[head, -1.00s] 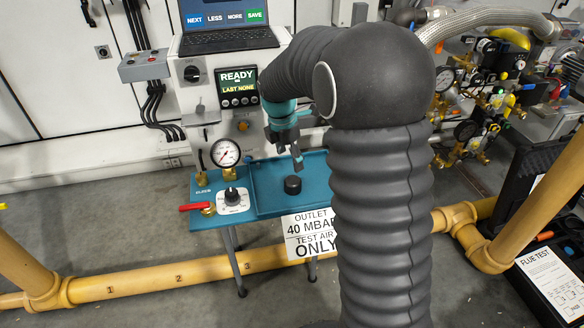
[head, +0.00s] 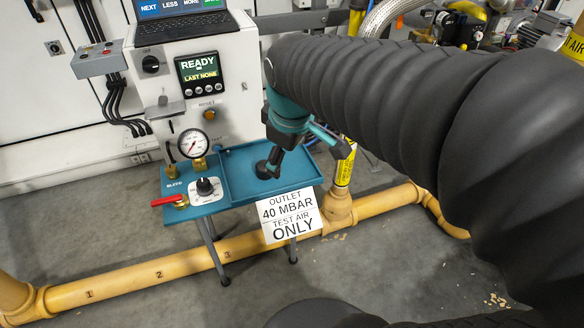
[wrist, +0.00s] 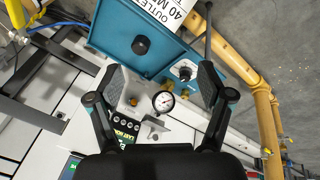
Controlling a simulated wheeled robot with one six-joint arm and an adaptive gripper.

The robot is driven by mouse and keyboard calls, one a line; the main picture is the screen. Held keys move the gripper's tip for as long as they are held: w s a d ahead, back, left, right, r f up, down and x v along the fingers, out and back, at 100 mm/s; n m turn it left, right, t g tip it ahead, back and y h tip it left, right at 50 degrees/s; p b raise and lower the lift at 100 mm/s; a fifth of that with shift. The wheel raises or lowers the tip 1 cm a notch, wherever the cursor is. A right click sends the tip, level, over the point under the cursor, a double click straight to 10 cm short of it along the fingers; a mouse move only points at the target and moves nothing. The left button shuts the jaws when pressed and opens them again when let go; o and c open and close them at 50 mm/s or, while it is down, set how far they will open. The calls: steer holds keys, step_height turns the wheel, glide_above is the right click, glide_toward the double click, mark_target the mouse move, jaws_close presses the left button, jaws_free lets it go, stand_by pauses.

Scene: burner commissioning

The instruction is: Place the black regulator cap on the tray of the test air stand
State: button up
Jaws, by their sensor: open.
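The black regulator cap (head: 265,170) rests on the teal tray (head: 232,190) of the test air stand, partly hidden behind my gripper in the head view. In the wrist view the whole cap (wrist: 141,45) shows on the bare tray floor (wrist: 128,22), apart from my fingers. My gripper (head: 272,158) is above the tray. Its two fingers (wrist: 162,88) are spread wide with nothing between them in the wrist view.
A pressure gauge (head: 193,144), a black knob (head: 205,187) and a red-handled valve (head: 167,200) stand left of the tray. The control box (head: 198,68) rises behind it. A yellow pipe (head: 130,278) runs low in front, and a white sign (head: 290,215) hangs at the tray's front.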

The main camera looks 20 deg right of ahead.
steer(key=s+f+m+t, duration=0.1)
steer(key=s+m, duration=0.6)
steer(key=s, duration=0.3)
steer(key=shift+s+f+m+t, duration=0.15)
steer(key=shift+f+m+t, duration=0.05)
steer(key=shift+m+t, duration=0.2)
